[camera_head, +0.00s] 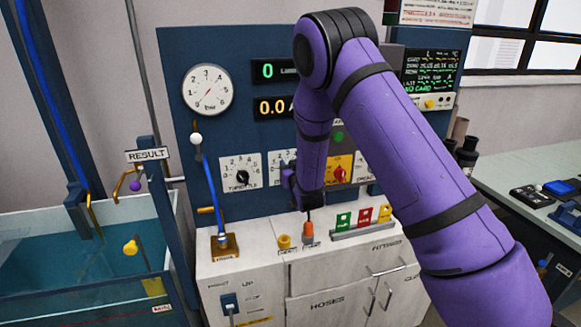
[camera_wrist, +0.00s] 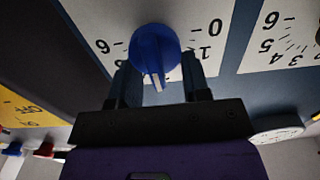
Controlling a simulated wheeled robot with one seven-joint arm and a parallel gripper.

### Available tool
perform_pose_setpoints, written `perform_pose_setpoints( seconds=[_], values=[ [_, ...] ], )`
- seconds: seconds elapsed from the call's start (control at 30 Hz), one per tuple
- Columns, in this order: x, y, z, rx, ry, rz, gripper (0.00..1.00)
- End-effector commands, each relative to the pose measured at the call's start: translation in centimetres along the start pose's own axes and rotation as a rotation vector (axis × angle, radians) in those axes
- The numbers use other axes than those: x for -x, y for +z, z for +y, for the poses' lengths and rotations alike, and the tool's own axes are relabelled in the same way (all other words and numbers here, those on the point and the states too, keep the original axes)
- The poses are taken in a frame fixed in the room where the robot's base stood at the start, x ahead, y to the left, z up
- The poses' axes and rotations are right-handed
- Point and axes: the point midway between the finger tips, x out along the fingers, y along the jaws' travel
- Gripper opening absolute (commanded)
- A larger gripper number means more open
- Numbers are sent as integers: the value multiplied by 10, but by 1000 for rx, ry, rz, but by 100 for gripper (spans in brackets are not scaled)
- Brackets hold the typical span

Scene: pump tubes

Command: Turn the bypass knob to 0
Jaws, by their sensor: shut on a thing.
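The bypass knob (camera_wrist: 155,50) is a round blue knob on a white numbered dial plate in the wrist view. A pale pointer bar on it points down in the picture, toward my gripper body. The 0 is printed to its upper right, with a 1 below that and a 6 to its left. The other scale marks are hidden. My gripper (camera_wrist: 157,72) has one finger on each side of the knob and is shut on it. In the head view, my gripper (camera_head: 289,176) is at the dial plate (camera_head: 279,158), and my arm hides the knob.
Below are the white cabinet (camera_head: 262,284) and coloured tags. A water tank (camera_head: 60,265) is at left.

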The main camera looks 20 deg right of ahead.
Motion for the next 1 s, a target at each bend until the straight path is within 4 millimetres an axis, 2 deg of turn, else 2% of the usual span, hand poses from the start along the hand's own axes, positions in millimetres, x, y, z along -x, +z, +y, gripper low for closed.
perform_pose_setpoints(
  seconds=[0.37,1.0],
  values=[
    [0,0,-4,137,-1,0,20],
    [1,7,-17,726,-3,-1,20]
  ],
)
